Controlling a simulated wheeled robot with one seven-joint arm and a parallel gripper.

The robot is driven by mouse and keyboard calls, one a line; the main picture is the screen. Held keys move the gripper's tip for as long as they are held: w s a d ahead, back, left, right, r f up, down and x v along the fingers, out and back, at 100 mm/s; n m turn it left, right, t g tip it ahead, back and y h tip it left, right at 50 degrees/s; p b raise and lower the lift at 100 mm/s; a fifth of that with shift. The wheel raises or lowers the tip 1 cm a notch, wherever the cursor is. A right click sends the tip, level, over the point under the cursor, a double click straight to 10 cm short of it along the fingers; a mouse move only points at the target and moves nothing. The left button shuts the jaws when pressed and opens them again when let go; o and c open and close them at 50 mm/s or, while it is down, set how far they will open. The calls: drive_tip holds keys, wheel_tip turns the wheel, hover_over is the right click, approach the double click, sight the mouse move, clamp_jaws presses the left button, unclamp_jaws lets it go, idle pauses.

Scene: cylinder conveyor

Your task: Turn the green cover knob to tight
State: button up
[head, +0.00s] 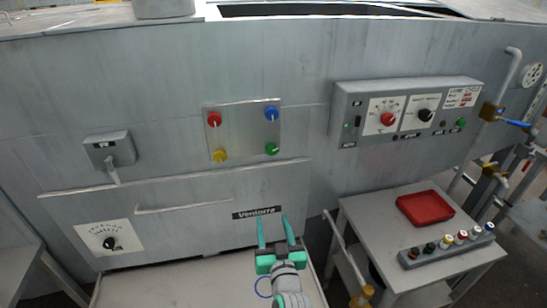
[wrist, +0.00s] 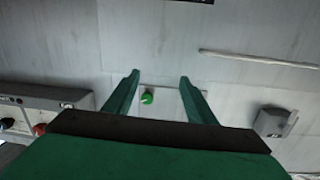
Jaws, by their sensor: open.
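The green cover knob (head: 272,149) is at the lower right corner of a metal plate (head: 242,130) on the grey machine front. Its pointer direction is too small to read. My gripper (head: 274,219) is open and empty, below the plate in the head view, near the Ventorra label, and apart from the knob. In the wrist view, the green knob (wrist: 147,98) shows between the two spread fingers (wrist: 160,77), nearer the left one.
Red (head: 214,119), blue (head: 271,114) and yellow (head: 220,156) knobs share the plate. A long rail (head: 180,178) runs below it. A control box (head: 405,110) is at the right, above a side table (head: 390,225) with a red tray (head: 425,208). The space before the plate looks clear.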

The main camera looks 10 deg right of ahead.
drive_tip(key=n+y, duration=0.1)
approach(272, 151)
drive_tip(key=shift+t, duration=0.3)
drive_tip(key=w, duration=0.8)
drive_tip(key=shift+w+d+f, duration=0.1)
drive_tip(key=shift+w+f, duration=0.15)
drive_tip(key=shift+w, duration=0.05)
drive_tip(key=c, duration=1)
